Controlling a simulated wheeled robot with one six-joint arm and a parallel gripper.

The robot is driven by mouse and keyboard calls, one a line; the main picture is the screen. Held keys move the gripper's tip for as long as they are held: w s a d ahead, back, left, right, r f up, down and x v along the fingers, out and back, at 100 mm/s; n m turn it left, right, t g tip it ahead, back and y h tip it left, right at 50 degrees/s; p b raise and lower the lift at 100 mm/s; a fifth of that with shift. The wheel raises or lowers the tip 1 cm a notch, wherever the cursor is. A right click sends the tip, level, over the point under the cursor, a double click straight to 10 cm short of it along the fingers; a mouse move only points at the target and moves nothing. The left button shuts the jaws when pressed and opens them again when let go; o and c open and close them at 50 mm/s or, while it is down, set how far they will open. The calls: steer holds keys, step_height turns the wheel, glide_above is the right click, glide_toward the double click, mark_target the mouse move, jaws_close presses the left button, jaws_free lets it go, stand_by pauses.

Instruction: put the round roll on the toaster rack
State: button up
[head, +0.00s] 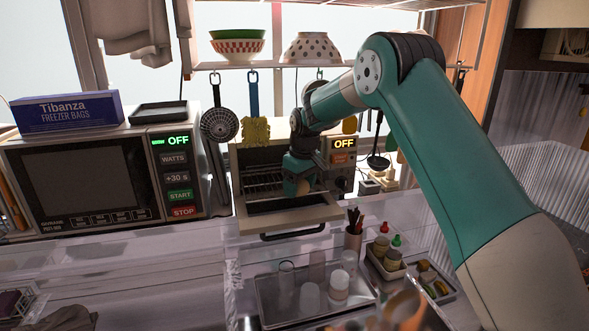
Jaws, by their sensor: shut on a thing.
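The toaster (240,160) stands open at the middle back, its door (285,216) folded down towards me with a dark handle in front. The dark wire rack (261,184) shows inside, left of my gripper. My gripper (298,183) is at the toaster's opening, above the inner edge of the lowered door, and is shut on the round roll (290,188). Only a small brown part of the roll shows. My wrist hides the right part of the rack. I cannot tell whether the roll touches the rack.
A microwave (85,180) with a freezer-bag box (66,112) on top stands to the left. A hanging strainer (219,124) and yellow brush (255,130) are close to the toaster. A tray of glasses (270,309), a pen cup (353,238) and condiment bottles (381,245) stand in front.

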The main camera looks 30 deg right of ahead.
steer(key=shift+w+d, duration=0.15)
steer(key=shift+w, duration=0.5)
steer(key=w+p, duration=0.1)
steer(key=w, duration=0.1)
steer(key=w+p, duration=0.1)
steer(key=shift+w+d+r+p, duration=0.2)
steer(key=shift+w+d+p, duration=0.15)
steer(key=shift+d+p, duration=0.05)
steer(key=shift+s+f+p, duration=0.1)
steer(key=shift+f+p, duration=0.1)
steer(key=shift+p, duration=0.1)
steer(key=shift+f, duration=0.1)
steer(key=shift+f, duration=0.2)
steer(key=o, duration=0.9)
steer(key=shift+r, duration=0.15)
